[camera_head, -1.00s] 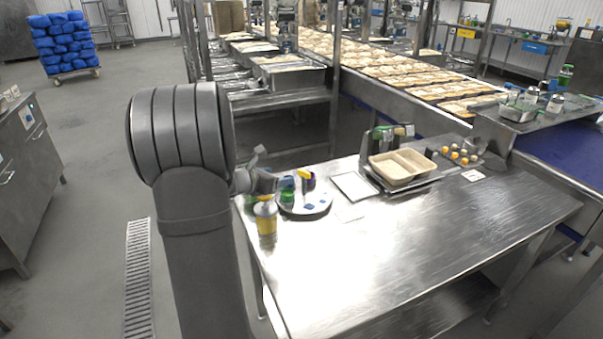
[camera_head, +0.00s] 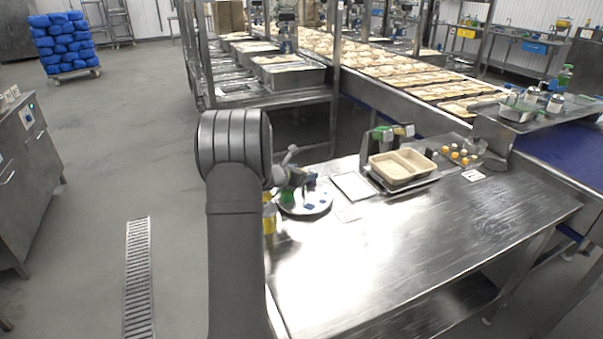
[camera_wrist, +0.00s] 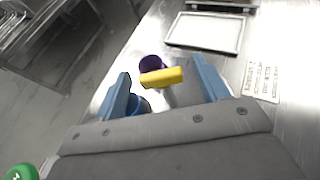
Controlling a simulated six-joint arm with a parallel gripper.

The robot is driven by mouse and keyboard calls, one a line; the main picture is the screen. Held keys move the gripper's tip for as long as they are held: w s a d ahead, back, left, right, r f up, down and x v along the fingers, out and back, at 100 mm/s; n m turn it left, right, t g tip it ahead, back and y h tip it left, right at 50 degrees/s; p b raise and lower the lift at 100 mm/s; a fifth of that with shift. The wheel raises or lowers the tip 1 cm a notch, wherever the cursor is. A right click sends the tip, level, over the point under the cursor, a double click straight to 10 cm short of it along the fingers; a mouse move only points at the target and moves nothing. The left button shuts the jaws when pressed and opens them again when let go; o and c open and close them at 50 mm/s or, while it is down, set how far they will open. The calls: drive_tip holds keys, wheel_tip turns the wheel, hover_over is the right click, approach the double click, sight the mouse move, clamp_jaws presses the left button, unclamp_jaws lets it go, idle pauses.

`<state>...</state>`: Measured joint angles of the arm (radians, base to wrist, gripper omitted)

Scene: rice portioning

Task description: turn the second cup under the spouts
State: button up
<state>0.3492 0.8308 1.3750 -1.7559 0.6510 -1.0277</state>
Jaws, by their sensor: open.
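My gripper (camera_wrist: 163,88) has its two blue fingers spread apart, low over the round white plate (camera_head: 318,205) at the table's left end. Between and just beyond the fingers, the wrist view shows a dark purple round piece (camera_wrist: 151,62) with a yellow bar (camera_wrist: 162,77) across its near side. I cannot tell whether a finger touches it. A blue round piece (camera_wrist: 141,105) shows beside the left finger, partly hidden. A green round piece (camera_wrist: 20,172) is at the wrist view's lower left corner; a green piece on the plate (camera_head: 287,196) shows in the head view. I cannot clearly identify cups or spouts.
A flat white tray (camera_head: 352,185) lies right of the plate, with a label card beside it. A two-compartment beige tray (camera_head: 402,180) stands farther right, before dark dispensers (camera_head: 385,142). A yellow bottle (camera_head: 269,222) is partly behind my arm. The front of the table is clear.

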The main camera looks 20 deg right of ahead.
drive_tip(key=c, duration=1.4)
drive_tip(key=shift+s+d+r+n+t+y, duration=0.1)
drive_tip(key=shift+n+t+y, duration=0.5)
drive_tip(key=shift+n+t, duration=0.15)
drive_tip(key=shift+s+d+r+n+t+y, duration=0.1)
drive_tip(key=shift+n+t+y, duration=0.5)
drive_tip(key=shift+n+t, duration=0.15)
drive_tip(key=shift+w+n, duration=0.1)
drive_tip(key=shift+n, duration=0.2)
drive_tip(key=shift+n+t+y, duration=0.4)
drive_tip(key=shift+t+y, duration=0.1)
drive_tip(key=shift+y, duration=0.1)
drive_tip(key=o, duration=1.4)
drive_tip(key=shift+f, duration=0.15)
